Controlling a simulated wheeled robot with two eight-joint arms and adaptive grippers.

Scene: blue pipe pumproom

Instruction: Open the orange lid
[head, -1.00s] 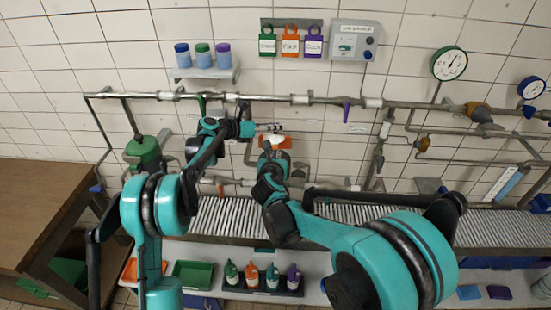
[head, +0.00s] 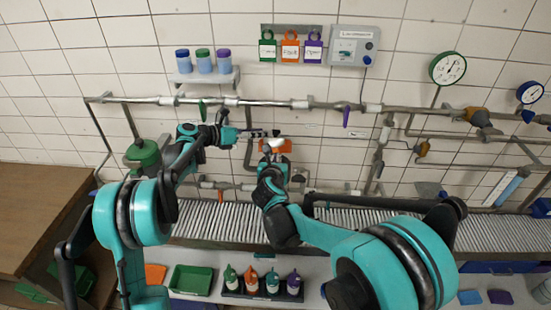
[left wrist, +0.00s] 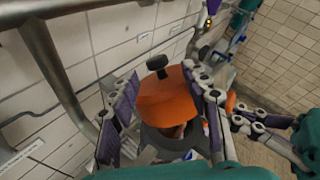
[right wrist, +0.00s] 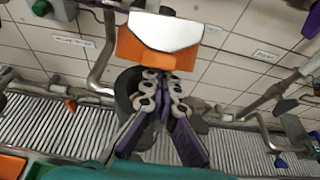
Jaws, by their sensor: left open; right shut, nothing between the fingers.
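The orange lid (left wrist: 168,100) has a black knob and sits tilted over a dark grey round vessel (left wrist: 172,143) in the left wrist view. A gap with a reddish inside shows under its near edge. My left gripper (left wrist: 164,112) is open, with one finger on each side of the lid; contact is unclear. In the right wrist view, the lid's orange front (right wrist: 146,55) shows below a pale, shiny face. My right gripper (right wrist: 162,82) is shut and empty at its lower edge. In the head view, the lid (head: 275,146) is small and partly hidden by both grippers.
Pipes (head: 290,103) run along the tiled wall behind and above the lid. A roller conveyor (head: 235,222) lies below. Several bottles (head: 271,281) and a green tray (head: 191,279) stand in front. A grey pipe (left wrist: 52,60) passes close left of my left gripper.

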